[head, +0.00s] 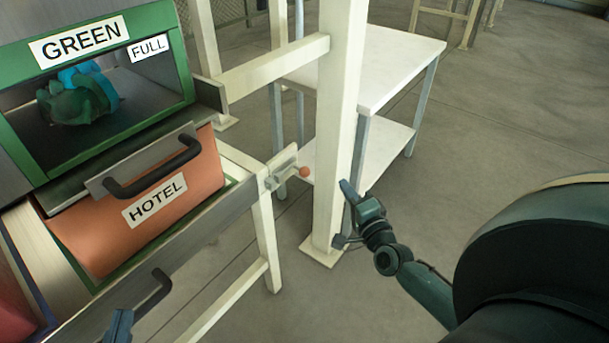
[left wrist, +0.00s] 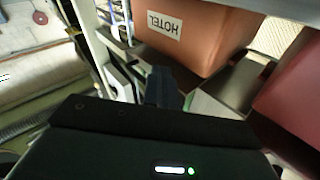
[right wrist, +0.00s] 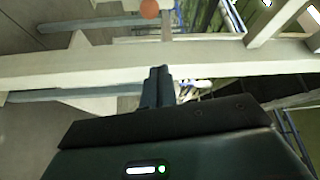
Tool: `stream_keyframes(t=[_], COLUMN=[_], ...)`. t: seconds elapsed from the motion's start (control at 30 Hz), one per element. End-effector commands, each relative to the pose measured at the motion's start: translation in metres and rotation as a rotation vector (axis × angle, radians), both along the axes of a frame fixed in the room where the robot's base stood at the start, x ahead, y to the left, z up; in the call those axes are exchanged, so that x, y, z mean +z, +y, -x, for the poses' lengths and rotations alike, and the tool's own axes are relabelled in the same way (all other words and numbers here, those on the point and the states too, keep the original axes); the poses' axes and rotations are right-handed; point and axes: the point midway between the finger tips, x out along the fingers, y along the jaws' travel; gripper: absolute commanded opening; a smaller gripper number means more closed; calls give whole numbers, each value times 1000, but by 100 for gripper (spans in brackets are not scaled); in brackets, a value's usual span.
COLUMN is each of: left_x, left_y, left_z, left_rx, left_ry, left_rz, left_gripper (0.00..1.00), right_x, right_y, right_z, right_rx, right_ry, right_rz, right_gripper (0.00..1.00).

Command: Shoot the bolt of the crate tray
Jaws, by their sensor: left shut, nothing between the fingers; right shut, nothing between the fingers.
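The bolt (head: 281,168) is a small pale metal fitting with an orange ball knob (head: 304,172), at the right end of the grey crate tray's front (head: 208,218). The knob also shows at the top of the right wrist view (right wrist: 150,8). My right gripper (head: 346,188) is shut and empty, to the right of and slightly below the knob, apart from it, in front of a cream post. My left gripper (head: 119,322) is shut and empty at the bottom edge of the head view, near the tray's lower dark handle (head: 150,306). Its fingers also show in the left wrist view (left wrist: 163,84).
An orange HOTEL bag (head: 150,230) sits behind the tray front, below a green-framed bin (head: 40,150) marked GREEN and FULL. The cream post (head: 340,110) stands close to the bolt. A white shelf table (head: 385,60) stands behind it. Floor at right is open.

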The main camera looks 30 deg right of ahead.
Motion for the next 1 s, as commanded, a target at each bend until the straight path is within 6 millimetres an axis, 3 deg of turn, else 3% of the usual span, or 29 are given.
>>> stream_keyframes(t=[0.37,0.53,0.67,1.0], left_x=[0,-1,-2,-9], left_y=[0,-1,-1,-3], left_z=[1,0,0,-2], left_rx=[-2,-3,-6,-18], left_ry=[-8,-8,-9,-3], left_rz=[1,6,17,62], left_gripper=[0,0,0,0], right_x=[-2,-2,-1,3], right_y=[-2,-3,-6,-16], right_z=[1,-8,-28,-99], right_rx=[-7,-6,-7,-7], right_ry=[-5,-6,-9,-9], right_rz=[-15,-14,-14,-14], right_gripper=[0,0,0,0])
